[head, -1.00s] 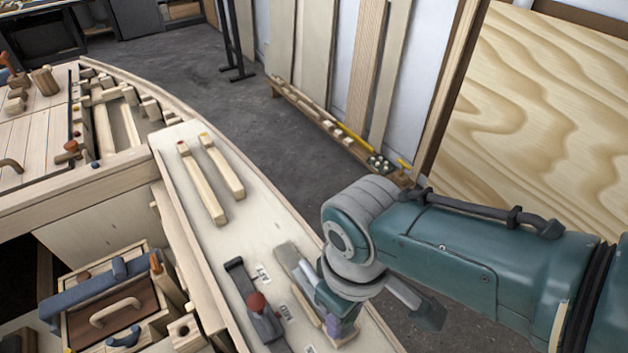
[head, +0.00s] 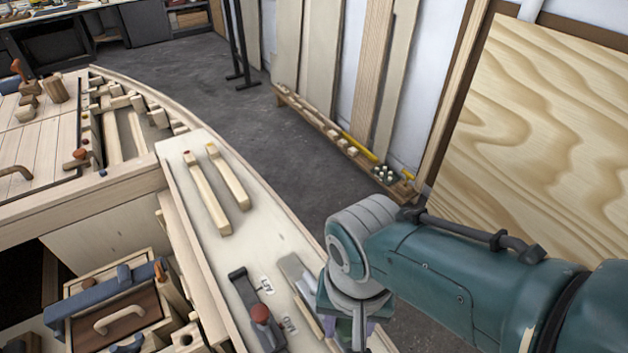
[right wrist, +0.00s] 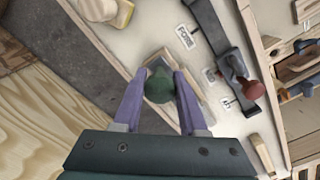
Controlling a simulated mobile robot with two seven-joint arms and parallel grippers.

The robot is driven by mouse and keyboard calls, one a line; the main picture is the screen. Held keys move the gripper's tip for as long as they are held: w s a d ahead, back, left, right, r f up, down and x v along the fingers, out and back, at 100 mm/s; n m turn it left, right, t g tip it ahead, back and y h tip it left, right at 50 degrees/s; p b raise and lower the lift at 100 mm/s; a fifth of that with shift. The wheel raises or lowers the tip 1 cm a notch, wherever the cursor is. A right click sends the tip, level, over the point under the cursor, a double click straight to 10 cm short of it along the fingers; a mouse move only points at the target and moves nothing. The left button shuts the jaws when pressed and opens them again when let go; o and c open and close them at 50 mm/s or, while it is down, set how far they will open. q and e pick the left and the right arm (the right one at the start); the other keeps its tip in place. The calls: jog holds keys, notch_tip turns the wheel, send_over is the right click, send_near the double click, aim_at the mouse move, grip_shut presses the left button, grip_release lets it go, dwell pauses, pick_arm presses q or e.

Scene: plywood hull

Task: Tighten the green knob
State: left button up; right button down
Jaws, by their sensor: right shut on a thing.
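The green knob (right wrist: 158,87) shows in the right wrist view, round and dark green, between the purple fingers of my right gripper (right wrist: 160,90). The fingers are shut on its two sides. In the head view my right gripper (head: 347,330) points down over the pale plank top, and my wrist hides the knob there. A pale block lies under the knob in the right wrist view. My left gripper does not show.
A dark clamp with a red-brown knob (head: 261,313) stands left of my right gripper, beside small paper labels (head: 267,286). Two wooden bars (head: 207,194) lie further up the plank. A wooden box with a handle (head: 116,318) is at lower left. Grey floor lies beyond the hull edge.

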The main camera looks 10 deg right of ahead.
aim_at(347, 324)
jog(key=m, duration=0.6)
jog(key=shift+w+a, duration=0.1)
jog(key=shift+a, duration=0.05)
jog(key=m, duration=0.5)
jog(key=shift+m, duration=0.4)
jog(key=c, duration=0.8)
grip_release()
jog(key=shift+c, duration=0.2)
jog(key=shift+r, duration=0.1)
notch_tip(347, 324, up, 10)
jog(key=p, duration=0.9)
jog(key=shift+p, duration=0.35)
